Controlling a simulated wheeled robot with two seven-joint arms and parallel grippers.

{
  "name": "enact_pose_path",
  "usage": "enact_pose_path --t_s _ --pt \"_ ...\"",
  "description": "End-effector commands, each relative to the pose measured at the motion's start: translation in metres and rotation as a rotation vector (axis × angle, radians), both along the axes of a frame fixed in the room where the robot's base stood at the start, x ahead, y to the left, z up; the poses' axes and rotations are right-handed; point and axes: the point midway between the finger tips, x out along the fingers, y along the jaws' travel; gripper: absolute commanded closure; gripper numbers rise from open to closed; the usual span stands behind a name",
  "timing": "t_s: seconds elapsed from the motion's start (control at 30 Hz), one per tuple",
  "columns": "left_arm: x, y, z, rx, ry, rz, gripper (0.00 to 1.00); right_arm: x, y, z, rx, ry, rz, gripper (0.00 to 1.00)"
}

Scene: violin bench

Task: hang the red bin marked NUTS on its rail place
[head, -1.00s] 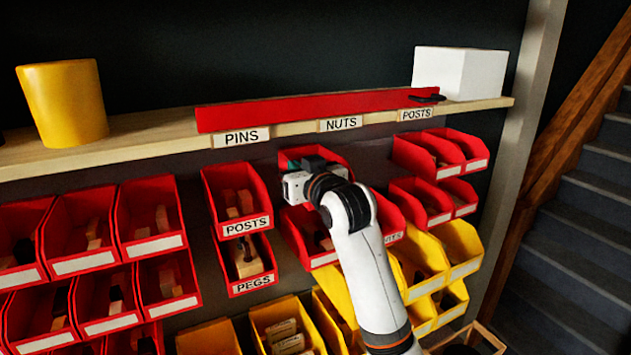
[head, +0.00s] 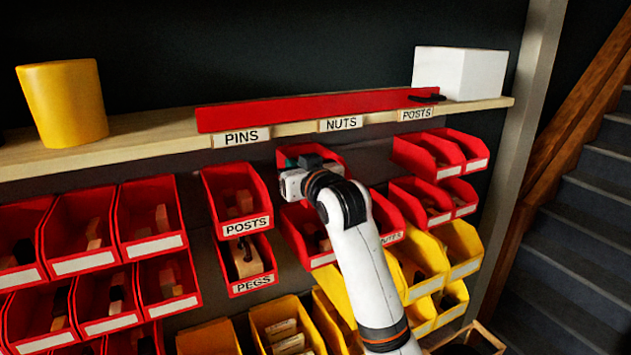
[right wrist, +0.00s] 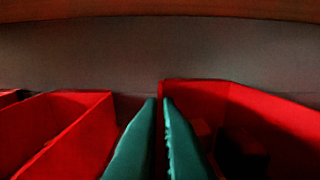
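My right gripper (head: 292,168) is at the left rim of a red bin (head: 322,153) just under the shelf label NUTS (head: 340,123). My arm hides that bin's front label. In the right wrist view the green fingers (right wrist: 160,102) are close together with the left wall of the bin (right wrist: 245,105) between them, seemingly pinched. Dark contents show inside this bin. Another red bin (head: 385,212), lower right and partly behind my arm, bears a label that seems to read NUTS. My left gripper is not in view.
A POSTS bin (head: 235,200) hangs to the left, above a PEGS bin (head: 247,265). Red bins (head: 435,150) hang to the right, yellow ones (head: 420,255) below. The shelf (head: 150,132) above carries a red bar (head: 310,107), yellow cup (head: 62,102) and white box (head: 459,73).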

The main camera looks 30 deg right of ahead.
Motion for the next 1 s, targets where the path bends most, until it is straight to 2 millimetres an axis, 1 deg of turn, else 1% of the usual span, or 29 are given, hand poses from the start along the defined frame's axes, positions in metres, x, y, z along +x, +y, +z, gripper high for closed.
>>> enact_pose_path --t_s 0.27,1.0 --pt "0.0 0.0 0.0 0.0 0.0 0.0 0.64 0.001 0.0 0.0 0.0 -0.001 0.0 1.0" --pt "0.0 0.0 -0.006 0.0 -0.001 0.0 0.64 0.001 0.0 -0.011 0.0 0.0 0.0 1.0"
